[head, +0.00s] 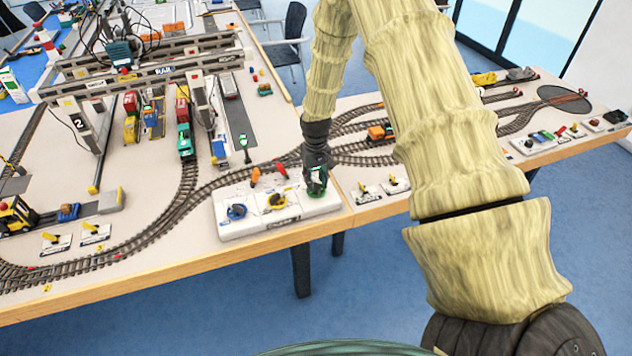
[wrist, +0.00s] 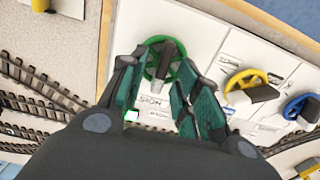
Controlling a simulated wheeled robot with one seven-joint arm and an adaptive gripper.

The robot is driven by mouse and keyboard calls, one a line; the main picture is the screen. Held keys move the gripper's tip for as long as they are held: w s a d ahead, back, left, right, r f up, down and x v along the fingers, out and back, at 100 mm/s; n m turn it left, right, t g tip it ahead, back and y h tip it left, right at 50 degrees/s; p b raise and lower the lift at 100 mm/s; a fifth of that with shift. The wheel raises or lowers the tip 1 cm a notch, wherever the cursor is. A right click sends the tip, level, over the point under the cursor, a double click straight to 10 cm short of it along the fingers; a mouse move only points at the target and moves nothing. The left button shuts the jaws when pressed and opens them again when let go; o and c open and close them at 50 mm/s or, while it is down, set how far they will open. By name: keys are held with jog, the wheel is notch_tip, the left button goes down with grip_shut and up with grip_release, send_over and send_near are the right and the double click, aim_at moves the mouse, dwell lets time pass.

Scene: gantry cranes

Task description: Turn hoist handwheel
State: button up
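The hoist handwheel (wrist: 153,46) is a green ring with a grey handle across its middle. It is mounted on a white panel above an upside-down HOIST label (wrist: 150,103) in the wrist view. My gripper (wrist: 160,68) is open, with its dark green fingers on either side of the wheel. I cannot tell whether they touch the rim. In the head view my gripper (head: 316,182) is down at the right end of the control panel (head: 240,229) and mostly hides the green wheel.
A yellow handwheel (head: 276,201) and a blue handwheel (head: 236,211) sit to the left on the same panel. Orange (head: 255,177) and red (head: 281,169) levers stand behind them. Model tracks (head: 180,212) and a gantry crane (head: 150,72) lie farther back. The table's front edge (head: 200,262) is close.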

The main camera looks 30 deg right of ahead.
aim_at(318, 186)
notch_tip(318, 186, up, 11)
dwell(0.4)
jog(key=shift+f, duration=0.1)
jog(key=o, duration=0.6)
jog(key=shift+s+m, duration=0.1)
jog(key=shift+m, duration=0.2)
jog(key=o, duration=0.3)
jog(key=shift+s+f+m, duration=0.2)
jog(key=shift+m, duration=0.3)
jog(key=shift+o, duration=0.5)
jog(key=m, duration=0.3)
jog(key=s+f+m, duration=0.1)
jog(key=shift+g+b, duration=0.3)
jog(key=shift+b, duration=0.05)
jog(key=shift+w+a+f+m+p, duration=0.1)
jog(key=shift+w+f+m+p, duration=0.2)
jog(key=shift+f+m, duration=1.6)
jog(key=shift+w+a+f+m+p, duration=0.15)
jog(key=shift+f+m+p, duration=0.25)
jog(key=shift+f+m, duration=1.55)
jog(key=shift+w+a+f+m+p, duration=0.15)
jog(key=shift+f+m+p, duration=0.2)
jog(key=shift+f+m, duration=1.55)
jog(key=shift+r+m, duration=0.45)
